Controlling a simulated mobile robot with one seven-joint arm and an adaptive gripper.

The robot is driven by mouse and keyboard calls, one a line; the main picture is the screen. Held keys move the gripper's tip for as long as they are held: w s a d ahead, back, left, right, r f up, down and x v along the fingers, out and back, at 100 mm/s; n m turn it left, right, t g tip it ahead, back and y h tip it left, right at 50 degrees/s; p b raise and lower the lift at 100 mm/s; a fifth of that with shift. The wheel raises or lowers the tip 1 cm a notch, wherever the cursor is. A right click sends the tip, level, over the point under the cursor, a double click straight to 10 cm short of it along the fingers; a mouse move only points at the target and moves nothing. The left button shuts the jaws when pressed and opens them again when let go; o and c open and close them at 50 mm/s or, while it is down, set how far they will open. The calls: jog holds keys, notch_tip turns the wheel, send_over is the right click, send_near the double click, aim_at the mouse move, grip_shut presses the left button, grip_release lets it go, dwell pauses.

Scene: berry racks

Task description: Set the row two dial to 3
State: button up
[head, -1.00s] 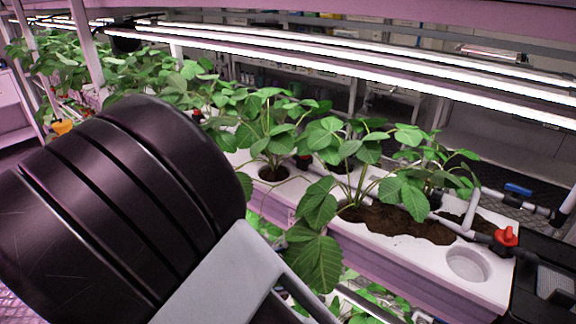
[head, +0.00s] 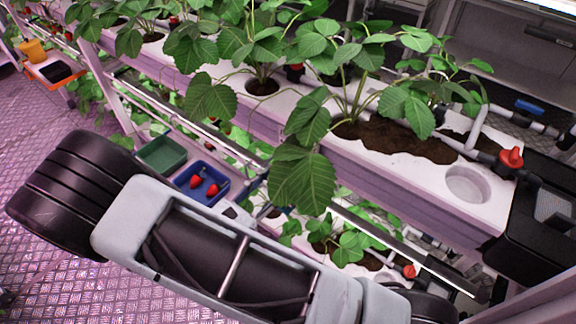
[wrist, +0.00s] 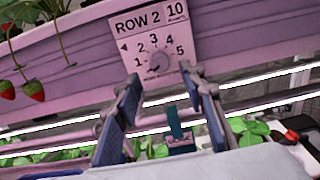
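In the wrist view, a white plate (wrist: 122,27) marked ROW 2 is fixed to the front of a pale purple planter. It carries a small round dial (wrist: 158,60) with the numbers 1 to 5 around it and a box reading 10 at its top right. The dial's pointer is too small to read surely. My gripper (wrist: 162,76) is open, its two dark fingers apart, with the tips just below and either side of the dial. Nothing is seen held between them. In the head view my arm hides the gripper, and the dial does not show.
Two red strawberries (wrist: 33,91) hang left of the plate. In the head view, a white planter (head: 395,170) with leafy plants and a red valve (head: 511,158) runs along the rack. A blue tray (head: 222,187) with red berries and a green tray (head: 163,153) sit lower. Free floor lies left.

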aim_at(291, 164)
jog(key=x, duration=0.5)
jog(key=shift+w, duration=0.1)
grip_shut()
